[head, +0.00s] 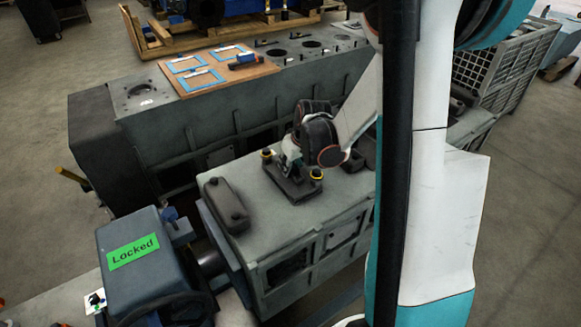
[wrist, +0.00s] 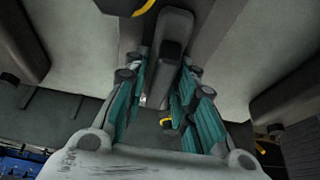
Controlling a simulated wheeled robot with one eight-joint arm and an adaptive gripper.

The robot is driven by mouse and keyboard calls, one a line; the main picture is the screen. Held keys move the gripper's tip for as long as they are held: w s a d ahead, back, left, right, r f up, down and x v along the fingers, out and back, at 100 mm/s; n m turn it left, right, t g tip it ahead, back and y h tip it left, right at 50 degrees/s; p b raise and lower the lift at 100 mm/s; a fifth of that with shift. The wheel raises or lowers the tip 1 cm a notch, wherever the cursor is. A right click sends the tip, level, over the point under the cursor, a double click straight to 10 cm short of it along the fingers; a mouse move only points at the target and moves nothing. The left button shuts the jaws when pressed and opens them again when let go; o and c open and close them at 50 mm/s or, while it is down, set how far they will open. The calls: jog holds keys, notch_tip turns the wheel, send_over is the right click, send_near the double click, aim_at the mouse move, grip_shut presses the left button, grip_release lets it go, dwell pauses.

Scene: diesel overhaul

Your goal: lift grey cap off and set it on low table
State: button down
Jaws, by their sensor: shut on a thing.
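The grey cap (head: 298,191) is a dark, flat-based piece at the top of the green-grey engine block (head: 285,225), between two dark posts with yellow rings (head: 267,154). Whether it touches the block is unclear. My gripper (head: 291,168) is above the cap, pointing down and shut on its raised middle part. In the wrist view the teal fingers (wrist: 160,100) stand on both sides of the cap's dark raised bar (wrist: 171,48). My wrist hides part of the cap in the head view. I cannot make out a low table for certain.
Another dark cap (head: 227,205) lies to the left on the block. A machine with a green "Locked" label (head: 133,252) is at the lower left. A long grey block (head: 190,130) with a wooden board (head: 218,70) is behind. A mesh crate (head: 497,70) stands at right.

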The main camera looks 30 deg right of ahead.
notch_tip(320, 180, up, 21)
jog(key=p, duration=0.7)
jog(key=shift+r, duration=0.15)
jog(key=shift+r, duration=0.2)
jog(key=shift+r+p, duration=1.2)
jog(key=shift+r, duration=0.2)
